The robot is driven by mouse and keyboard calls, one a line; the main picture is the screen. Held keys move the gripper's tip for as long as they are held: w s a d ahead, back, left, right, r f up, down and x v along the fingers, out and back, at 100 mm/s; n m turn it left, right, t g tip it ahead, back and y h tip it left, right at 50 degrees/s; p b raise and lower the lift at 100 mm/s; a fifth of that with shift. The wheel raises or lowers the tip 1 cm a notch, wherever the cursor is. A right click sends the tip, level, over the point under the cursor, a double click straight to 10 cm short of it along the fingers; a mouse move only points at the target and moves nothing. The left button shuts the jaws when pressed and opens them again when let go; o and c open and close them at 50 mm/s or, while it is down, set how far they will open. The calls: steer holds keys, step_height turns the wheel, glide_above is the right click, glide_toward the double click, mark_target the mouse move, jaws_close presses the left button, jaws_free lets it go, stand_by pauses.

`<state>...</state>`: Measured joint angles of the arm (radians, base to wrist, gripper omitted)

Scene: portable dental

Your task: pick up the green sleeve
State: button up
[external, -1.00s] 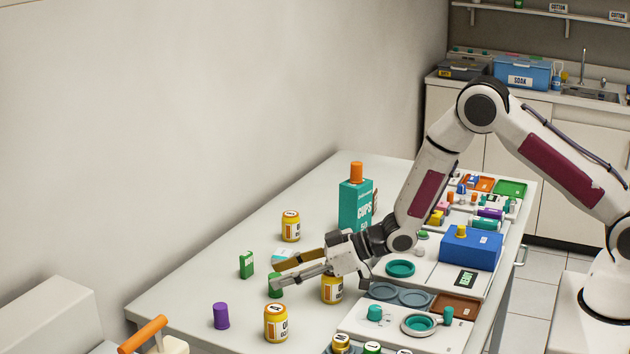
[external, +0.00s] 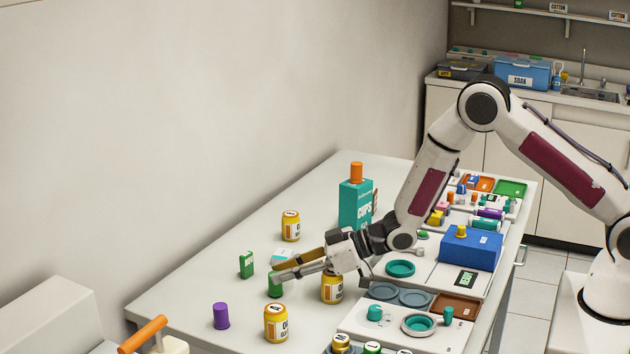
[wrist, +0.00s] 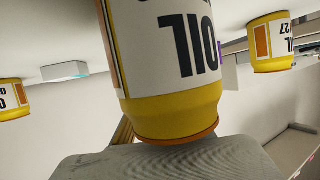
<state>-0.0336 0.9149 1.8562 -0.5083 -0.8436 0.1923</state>
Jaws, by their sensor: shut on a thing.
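A green sleeve (external: 275,289) stands on the table between my fingertips in the external view, its upper part covered by the near finger. My gripper (external: 278,274) reaches out low to the left and is shut on the green sleeve. The sleeve looks at table height; I cannot tell whether it is clear of the surface. In the wrist view a yellow oil jar (wrist: 170,75) fills the middle and hides the sleeve. The same jar (external: 332,290) is just below my gripper body in the external view.
Another yellow jar (external: 276,324) and a purple cup (external: 221,316) are in front, and a third jar (external: 290,226) is behind. A teal carton (external: 354,205) stands farther back. The table's left side has free room.

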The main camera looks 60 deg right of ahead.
step_height(320, 180, up, 10)
steer(key=shift+f, duration=0.2)
stand_by(0.5)
steer(key=shift+d, duration=0.1)
stand_by(0.4)
